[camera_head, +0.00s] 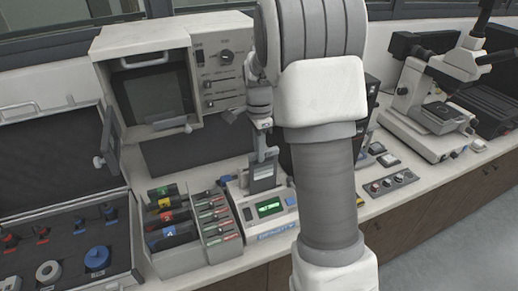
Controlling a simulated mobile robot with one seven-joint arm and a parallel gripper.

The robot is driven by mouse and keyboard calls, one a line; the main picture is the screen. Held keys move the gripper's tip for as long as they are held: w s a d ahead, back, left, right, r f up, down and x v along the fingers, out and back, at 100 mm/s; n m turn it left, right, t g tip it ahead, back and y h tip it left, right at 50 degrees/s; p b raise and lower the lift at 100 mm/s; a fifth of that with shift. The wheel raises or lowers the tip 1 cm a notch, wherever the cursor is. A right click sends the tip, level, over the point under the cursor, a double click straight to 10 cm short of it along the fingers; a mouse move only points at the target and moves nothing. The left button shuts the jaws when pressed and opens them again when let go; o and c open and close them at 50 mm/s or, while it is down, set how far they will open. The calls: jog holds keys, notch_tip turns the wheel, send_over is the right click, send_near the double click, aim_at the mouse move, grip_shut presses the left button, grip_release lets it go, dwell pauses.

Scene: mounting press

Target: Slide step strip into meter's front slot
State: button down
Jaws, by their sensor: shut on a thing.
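The meter (264,222) is a small pale box with a lit green display and blue markings, on the counter just left of my arm. My gripper (262,128) points down above and behind the meter, partly hidden by my arm. It is shut on a thin grey piece that looks like the step strip (263,176). The strip's lower end appears close to the meter's top. I cannot tell whether it touches the meter or enters the front slot. The slot itself is not clearly visible.
Trays of colored-label items (170,222) and a rack of slim pieces (212,222) stand left of the meter. An open case (66,270) is at far left. A press cabinet (168,75) stands behind. A small button panel (391,183) and microscope (432,110) are right.

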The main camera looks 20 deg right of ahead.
jog(key=shift+f, duration=0.4)
notch_tip(320, 180, down, 3)
jog(key=shift+f+b, duration=0.15)
jog(key=shift+b, duration=1)
jog(key=c, duration=0.7)
grip_release()
jog(key=shift+c, duration=0.2)
